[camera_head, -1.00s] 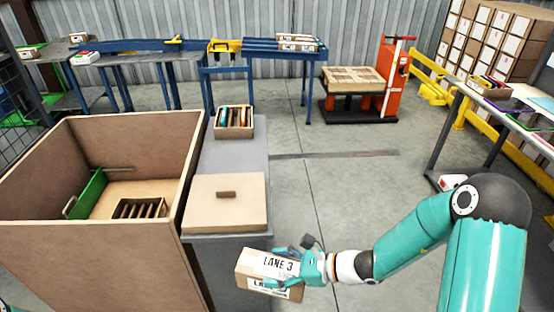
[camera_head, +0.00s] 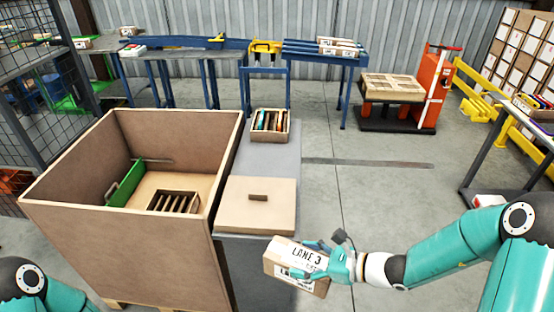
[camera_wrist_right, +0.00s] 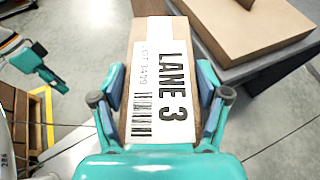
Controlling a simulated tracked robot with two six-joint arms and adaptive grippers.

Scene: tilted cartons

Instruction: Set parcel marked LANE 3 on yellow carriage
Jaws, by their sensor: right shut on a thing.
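The brown parcel (camera_head: 296,265) has a white label reading LANE 3. My right gripper (camera_head: 322,262) is shut on it and holds it in front of the grey bench. In the right wrist view the parcel (camera_wrist_right: 160,85) sits between the two fingers of the right gripper (camera_wrist_right: 160,105), label facing the camera. The yellow carriage (camera_head: 265,47) is far back on the blue rail table, well away from the parcel. My left arm shows at the bottom left of the head view, its gripper out of frame. A teal gripper, likely my left (camera_wrist_right: 42,68), shows small in the wrist view; its jaws are unclear.
A large open carton (camera_head: 120,240) stands left of the grey bench (camera_head: 285,165). A flat lidded box (camera_head: 258,210) and a box of files (camera_head: 270,125) are on the bench. An orange lift cart (camera_head: 430,90) is at the back right. The floor between is clear.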

